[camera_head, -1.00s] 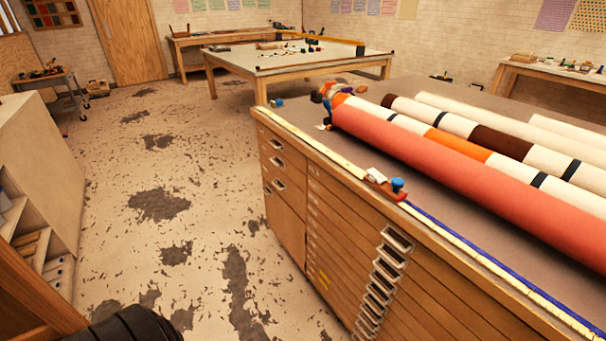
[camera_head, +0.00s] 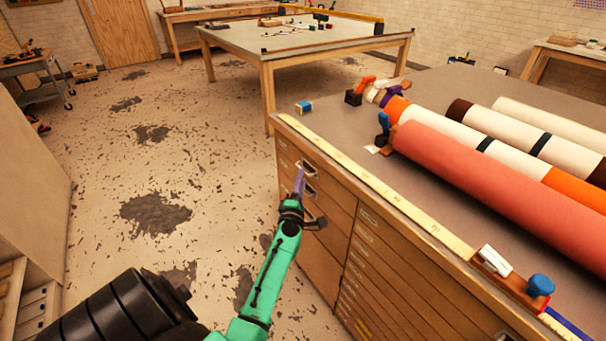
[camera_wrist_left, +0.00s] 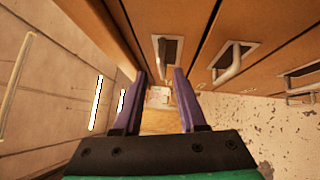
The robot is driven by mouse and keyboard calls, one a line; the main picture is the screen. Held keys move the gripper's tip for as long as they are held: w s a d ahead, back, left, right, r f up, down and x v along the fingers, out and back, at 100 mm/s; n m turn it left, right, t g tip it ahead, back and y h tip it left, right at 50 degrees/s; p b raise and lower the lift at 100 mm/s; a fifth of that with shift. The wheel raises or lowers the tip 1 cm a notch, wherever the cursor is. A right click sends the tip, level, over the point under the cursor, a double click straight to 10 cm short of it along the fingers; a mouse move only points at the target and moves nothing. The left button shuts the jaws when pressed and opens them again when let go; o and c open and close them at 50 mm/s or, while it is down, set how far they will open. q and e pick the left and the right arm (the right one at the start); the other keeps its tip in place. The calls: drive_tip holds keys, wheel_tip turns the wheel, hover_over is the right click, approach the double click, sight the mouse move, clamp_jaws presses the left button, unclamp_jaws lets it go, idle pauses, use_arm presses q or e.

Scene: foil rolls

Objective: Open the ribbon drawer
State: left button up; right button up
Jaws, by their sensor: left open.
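The wooden drawer cabinet (camera_head: 410,283) stands at the right, its front facing the open floor. Its left column has several drawers with metal pull handles, the top one (camera_head: 307,169) near the cabinet's corner. I cannot tell which is the ribbon drawer; all visible drawers look closed. My left gripper (camera_head: 300,176) has purple fingers and points at the upper handles of this column, partly covering them. In the left wrist view the gripper (camera_wrist_left: 160,74) is open and empty. One handle (camera_wrist_left: 162,48) appears just beyond the fingertips, with another handle (camera_wrist_left: 232,63) to its right. My right gripper is out of view.
Large rolls, a red one (camera_head: 490,190) in front, lie on the cabinet top. A yellow measuring strip (camera_head: 385,190) runs along its edge, with a blue-knobbed tool (camera_head: 540,286) on it. A worktable (camera_head: 300,45) stands behind.

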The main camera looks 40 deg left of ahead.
use_arm(q)
drive_tip(key=shift+f+x, duration=0.2)
drive_tip(key=shift+x, duration=1.3)
drive_tip(key=shift+r, duration=0.15)
clamp_jaws()
